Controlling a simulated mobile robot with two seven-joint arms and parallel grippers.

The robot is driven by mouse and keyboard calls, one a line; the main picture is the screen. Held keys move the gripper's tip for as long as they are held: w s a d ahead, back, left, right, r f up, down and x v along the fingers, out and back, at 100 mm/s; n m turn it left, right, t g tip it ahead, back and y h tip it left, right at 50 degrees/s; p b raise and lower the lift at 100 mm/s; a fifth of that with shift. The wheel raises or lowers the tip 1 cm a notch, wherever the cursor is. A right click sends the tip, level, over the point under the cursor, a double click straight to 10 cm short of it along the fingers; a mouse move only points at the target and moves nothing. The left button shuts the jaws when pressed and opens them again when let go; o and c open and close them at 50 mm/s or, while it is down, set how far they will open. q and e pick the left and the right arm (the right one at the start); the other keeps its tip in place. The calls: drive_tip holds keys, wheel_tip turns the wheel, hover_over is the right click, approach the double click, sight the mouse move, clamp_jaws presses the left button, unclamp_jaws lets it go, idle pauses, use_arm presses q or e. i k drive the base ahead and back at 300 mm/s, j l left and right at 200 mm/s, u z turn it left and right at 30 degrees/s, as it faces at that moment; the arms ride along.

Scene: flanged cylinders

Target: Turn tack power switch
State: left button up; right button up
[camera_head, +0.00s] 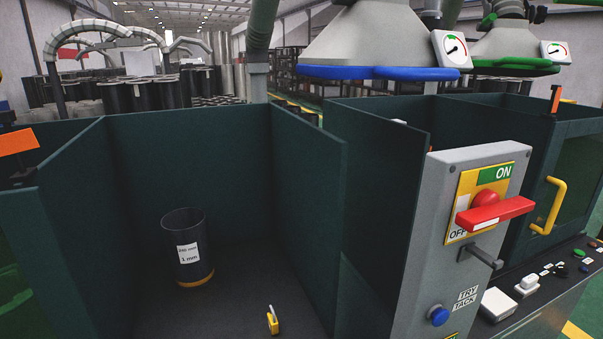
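The power switch has a red handle (495,213) on a yellow plate (466,184), high on the front of a grey control box (420,205). The handle lies nearly level and sticks out to the right past the box's edge. The green ON label (496,173) is above it at the upper right, and the white OFF label (458,236) is at the lower left, partly hidden by the handle. A blue button (438,316) sits lower on the box, beside a TRY TACK label (466,298). Neither of my grippers is in view.
A dark cylinder (190,257) with a white label stands in the open dark green booth at left. A small yellow item (272,320) lies on its floor. A grey peg (482,256) juts out below the switch. A yellow door handle (550,205) is at right.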

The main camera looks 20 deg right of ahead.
sight(487, 210)
drive_tip(key=l+z, duration=0.1)
drive_tip(key=z, duration=0.35)
drive_tip(key=l+z, duration=0.1)
drive_tip(key=z, duration=0.4)
drive_tip(key=l+z, duration=0.15)
drive_tip(key=z, duration=0.3)
